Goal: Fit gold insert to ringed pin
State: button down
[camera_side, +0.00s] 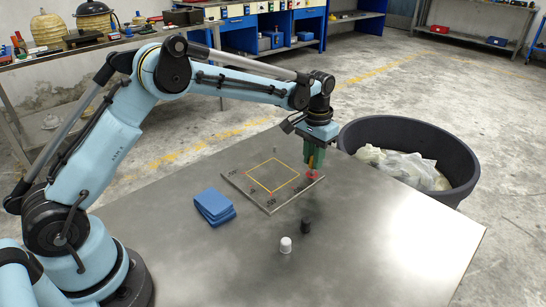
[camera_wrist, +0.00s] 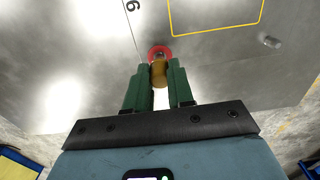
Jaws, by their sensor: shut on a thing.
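The gold insert (camera_wrist: 158,76) is between the two green fingers of my gripper (camera_wrist: 158,88) in the wrist view. In the side view my gripper (camera_side: 314,161) points down at the plate's right corner, with a strip of the gold insert (camera_side: 311,163) showing. The red ring (camera_side: 312,175) of the ringed pin lies right below the insert. In the wrist view the red ring (camera_wrist: 160,49) shows just beyond the insert's end. The pin itself is hidden by the insert and fingers. I cannot tell whether the insert is on the pin or just above it.
The metal plate (camera_side: 239,181) has a yellow square outline and small pins. A white cylinder (camera_side: 286,244) and a black cylinder (camera_side: 305,226) stand in front. A dark tub (camera_side: 463,168) stands beyond the table's right edge.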

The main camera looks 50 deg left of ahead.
aim_at(312, 158)
jog(key=shift+f, duration=1.3)
dwell(0.5)
jog(key=c, duration=0.9)
grip_release()
notch_tip(312, 158, up, 12)
jog(key=shift+f, duration=0.15)
jog(key=s+a+r+t, duration=0.1)
jog(key=s+r+t, duration=0.15)
jog(key=s, duration=0.35)
jog(key=s+r+t, duration=0.1)
jog(key=s+r, duration=0.3)
jog(key=s, duration=0.1)
jog(key=s+a+f+t, duration=0.1)
jog(key=s+f+t, duration=0.2)
jog(key=s, duration=0.9)
notch_tip(312, 158, down, 3)
jog(key=shift+s+r+t, duration=0.2)
jog(key=shift+s+t, duration=0.15)
